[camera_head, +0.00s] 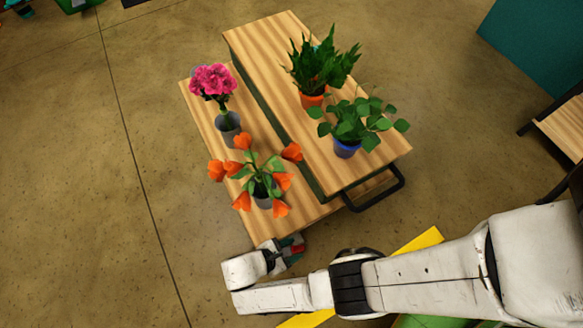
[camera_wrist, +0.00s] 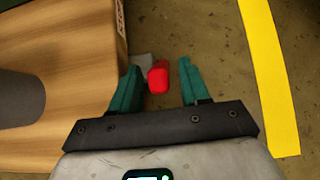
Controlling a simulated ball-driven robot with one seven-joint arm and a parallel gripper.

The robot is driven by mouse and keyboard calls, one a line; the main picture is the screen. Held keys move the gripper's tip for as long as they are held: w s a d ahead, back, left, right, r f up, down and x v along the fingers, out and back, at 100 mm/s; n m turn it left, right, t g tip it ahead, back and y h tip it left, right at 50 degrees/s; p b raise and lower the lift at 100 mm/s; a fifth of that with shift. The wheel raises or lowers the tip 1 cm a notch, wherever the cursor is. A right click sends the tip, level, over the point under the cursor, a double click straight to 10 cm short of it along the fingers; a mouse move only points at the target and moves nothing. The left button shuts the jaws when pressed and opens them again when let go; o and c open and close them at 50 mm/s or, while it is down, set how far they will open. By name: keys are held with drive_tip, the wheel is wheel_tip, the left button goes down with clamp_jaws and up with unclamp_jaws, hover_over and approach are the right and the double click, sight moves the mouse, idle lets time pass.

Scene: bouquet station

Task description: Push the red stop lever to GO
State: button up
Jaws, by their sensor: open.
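The red lever (camera_wrist: 158,77) shows in the wrist view as a short red knob beside the end of the wooden stand, with a grey piece (camera_wrist: 144,60) next to it. The lever is close to the left finger and clear of the right one. I cannot tell whether it touches. In the head view, my gripper (camera_head: 290,253) is at the stand's near end.
The two-level wooden stand (camera_head: 255,45) holds pink flowers (camera_head: 212,80), orange flowers (camera_head: 240,170) and two potted plants (camera_head: 350,123). A yellow floor stripe (camera_wrist: 268,70) runs at right. Floor left of the stand is free.

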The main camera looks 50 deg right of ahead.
drive_tip(key=p+v, duration=0.3)
drive_tip(key=v, duration=0.7)
drive_tip(key=shift+a+r, duration=0.2)
drive_tip(key=shift+d, duration=0.1)
